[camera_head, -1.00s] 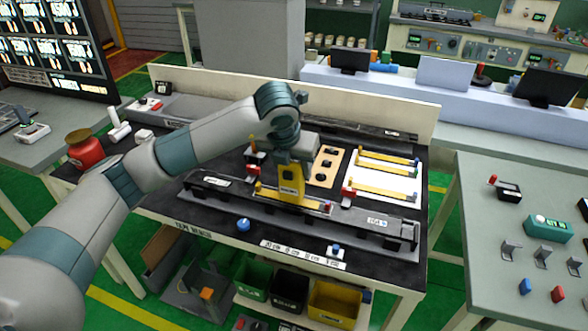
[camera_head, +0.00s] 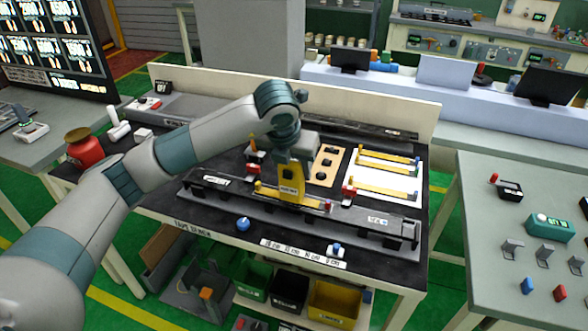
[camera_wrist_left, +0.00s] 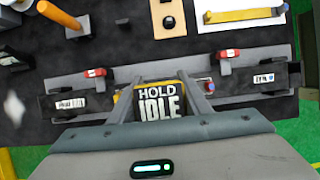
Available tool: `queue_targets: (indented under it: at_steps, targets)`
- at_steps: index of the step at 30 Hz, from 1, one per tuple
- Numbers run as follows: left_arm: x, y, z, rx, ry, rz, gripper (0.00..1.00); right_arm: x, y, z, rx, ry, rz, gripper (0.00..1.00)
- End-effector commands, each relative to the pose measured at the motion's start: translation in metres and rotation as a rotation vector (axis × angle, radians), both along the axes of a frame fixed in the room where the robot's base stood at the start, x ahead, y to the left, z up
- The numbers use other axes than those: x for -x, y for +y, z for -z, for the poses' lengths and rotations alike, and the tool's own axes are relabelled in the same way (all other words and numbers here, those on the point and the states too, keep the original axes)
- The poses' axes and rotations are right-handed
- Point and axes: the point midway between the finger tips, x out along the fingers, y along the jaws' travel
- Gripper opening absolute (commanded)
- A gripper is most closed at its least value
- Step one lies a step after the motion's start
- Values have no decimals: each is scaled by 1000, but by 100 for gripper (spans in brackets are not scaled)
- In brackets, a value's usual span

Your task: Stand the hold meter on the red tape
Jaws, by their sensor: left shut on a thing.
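The hold meter is a yellow block (camera_head: 291,186) in the head view. Its dark face reads "HOLD IDLE" in the wrist view (camera_wrist_left: 160,104). My left gripper (camera_head: 291,170) is shut on it from above, with a finger on each side in the wrist view (camera_wrist_left: 164,92). The meter is upright at the long grey fixture (camera_head: 350,223), over a yellow strip (camera_head: 268,192). I cannot tell whether its base touches. I cannot make out the red tape for certain; the meter and gripper hide the spot below. My right gripper is not in view.
Red clamps (camera_wrist_left: 95,73) (camera_wrist_left: 229,53) stand along the fixture's far side. A white board with yellow strips (camera_head: 385,176) and a tan board with dark holes (camera_head: 326,166) lie behind. A blue knob (camera_head: 243,224) sits in front on the black bench top.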

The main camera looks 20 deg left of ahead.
Motion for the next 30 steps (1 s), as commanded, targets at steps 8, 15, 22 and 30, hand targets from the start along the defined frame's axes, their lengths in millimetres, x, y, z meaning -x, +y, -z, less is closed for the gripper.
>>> queue_targets:
  at_steps: [8,15,22,30]
  targets:
    - [0,0,0,0,-1,0,26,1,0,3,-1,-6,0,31]
    - [0,0,1,0,-1,0,26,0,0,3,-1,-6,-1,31]
    - [0,0,2,0,-1,0,66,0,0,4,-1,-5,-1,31]
    - [0,0,3,0,1,0,66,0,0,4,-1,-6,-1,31]
